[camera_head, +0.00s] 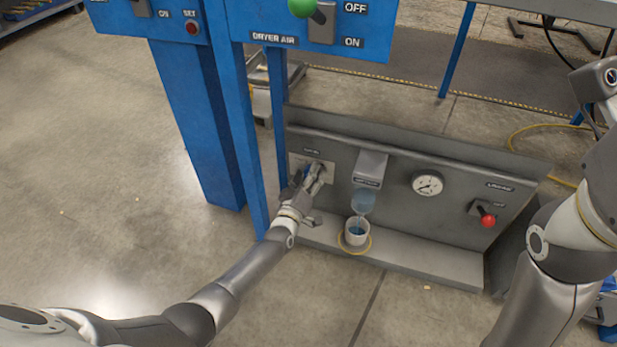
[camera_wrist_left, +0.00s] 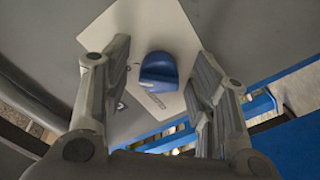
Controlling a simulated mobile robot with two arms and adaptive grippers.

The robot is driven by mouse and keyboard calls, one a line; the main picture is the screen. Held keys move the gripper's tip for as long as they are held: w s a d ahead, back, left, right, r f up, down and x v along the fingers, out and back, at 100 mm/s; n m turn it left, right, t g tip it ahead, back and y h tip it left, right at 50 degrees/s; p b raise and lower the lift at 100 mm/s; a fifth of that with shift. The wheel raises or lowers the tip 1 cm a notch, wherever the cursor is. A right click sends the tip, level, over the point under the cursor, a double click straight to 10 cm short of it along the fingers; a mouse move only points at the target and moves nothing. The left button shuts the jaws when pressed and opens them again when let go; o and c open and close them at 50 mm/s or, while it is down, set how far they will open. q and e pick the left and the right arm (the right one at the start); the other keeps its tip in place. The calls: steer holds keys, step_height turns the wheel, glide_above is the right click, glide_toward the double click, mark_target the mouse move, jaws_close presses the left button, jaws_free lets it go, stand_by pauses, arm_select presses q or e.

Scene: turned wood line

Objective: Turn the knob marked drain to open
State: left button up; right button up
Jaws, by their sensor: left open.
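The drain knob is a blue knob (camera_wrist_left: 158,72) on a pale plate (camera_wrist_left: 130,25) in the left wrist view. My left gripper (camera_wrist_left: 160,88) is open, with one finger on each side of the knob. Gaps show between the fingers and the knob. In the head view my left gripper (camera_head: 314,177) is at the left end of the grey panel (camera_head: 395,205) and covers most of the knob. The plate's lettering is too small to read. My right arm shows at the right edge of the head view, but its gripper is out of view.
A clear bowl (camera_head: 363,202) hangs above a white cup (camera_head: 356,232) on the panel's ledge, right of my left gripper. A gauge (camera_head: 427,184) and a red-tipped lever (camera_head: 487,220) are further right. A blue post (camera_head: 240,130) stands close on the left.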

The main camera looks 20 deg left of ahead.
arm_select(q)
steer(key=s, duration=0.7)
steer(key=shift+s+a, duration=0.15)
steer(key=shift+s, duration=0.1)
stand_by(0.6)
